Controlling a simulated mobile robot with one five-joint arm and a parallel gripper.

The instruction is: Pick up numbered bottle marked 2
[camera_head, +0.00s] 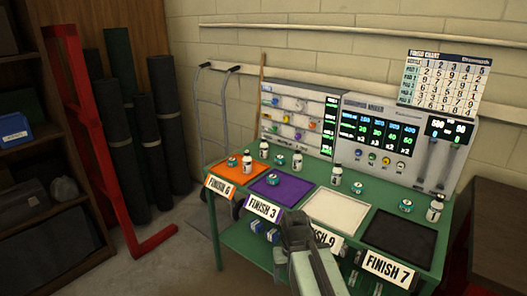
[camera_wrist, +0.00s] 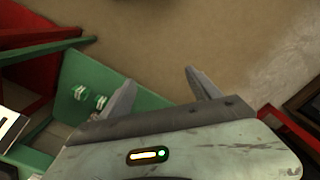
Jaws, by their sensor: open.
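Several small white bottles with dark caps stand upright on the green table (camera_head: 318,178). One bottle (camera_head: 247,164) is by the orange mat, one (camera_head: 264,149) behind it, one (camera_head: 297,162) behind the purple mat, one (camera_head: 336,175) behind the white mat, and one (camera_head: 435,210) at the right end. Their numbers are too small to read, so I cannot tell which is marked 2. My gripper (camera_head: 296,218) is in front of the table's front edge. In the wrist view its two fingers (camera_wrist: 158,80) are spread, with nothing between them.
Several teal round jars, such as one (camera_head: 357,187), stand among the bottles. FINISH signs (camera_head: 388,268) line the front edge. Panels (camera_head: 395,140) stand at the back. A red frame (camera_head: 90,130) is at left, a brown cabinet (camera_head: 500,210) at right. Floor (camera_head: 165,265) is clear at left front.

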